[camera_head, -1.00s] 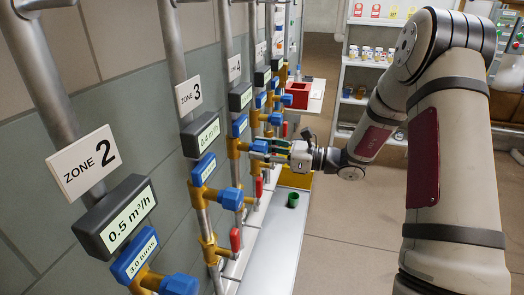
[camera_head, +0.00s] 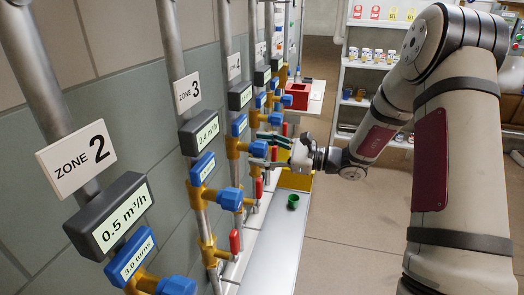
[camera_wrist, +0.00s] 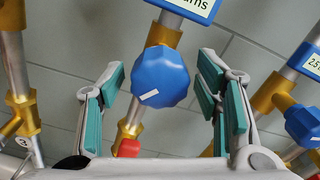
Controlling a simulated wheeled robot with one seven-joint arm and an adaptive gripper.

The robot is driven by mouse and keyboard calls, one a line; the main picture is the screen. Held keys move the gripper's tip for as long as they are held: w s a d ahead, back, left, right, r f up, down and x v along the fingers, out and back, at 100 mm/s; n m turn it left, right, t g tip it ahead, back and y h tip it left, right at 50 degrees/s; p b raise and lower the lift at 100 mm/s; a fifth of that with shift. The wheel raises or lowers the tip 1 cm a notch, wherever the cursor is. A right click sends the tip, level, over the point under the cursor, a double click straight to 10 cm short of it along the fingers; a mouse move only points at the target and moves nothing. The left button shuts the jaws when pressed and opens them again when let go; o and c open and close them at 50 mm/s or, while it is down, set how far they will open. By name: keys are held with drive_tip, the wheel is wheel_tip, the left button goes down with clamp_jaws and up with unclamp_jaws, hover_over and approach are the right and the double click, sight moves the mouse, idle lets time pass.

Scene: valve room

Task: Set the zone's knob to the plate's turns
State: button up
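A faceted blue knob (camera_wrist: 160,77) with a white mark sits in the middle of the wrist view, under a blue-framed plate (camera_wrist: 190,6) of which only "rns" is readable. In the head view this knob (camera_head: 258,148) appears to be on the zone 4 pipe, below the zone 4 sign (camera_head: 234,66). My gripper (camera_wrist: 163,95) is open, its green-padded fingers left and right of the knob with gaps on both sides. In the head view my gripper (camera_head: 277,150) is just right of the knob. The zone 4 plate (camera_head: 239,125) is too small to read.
Zone 2 (camera_head: 77,160) shows 0.5 m³/h and 3.0 turns; zone 3 (camera_head: 187,91) shows 0.4 m³/h. A neighbouring blue knob (camera_wrist: 303,122) is close at the right. Red-handled levers (camera_head: 235,241) stand below. A green cup (camera_head: 293,201) stands on the ledge.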

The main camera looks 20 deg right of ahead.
drive_tip(key=v, duration=1.2)
idle(0.4)
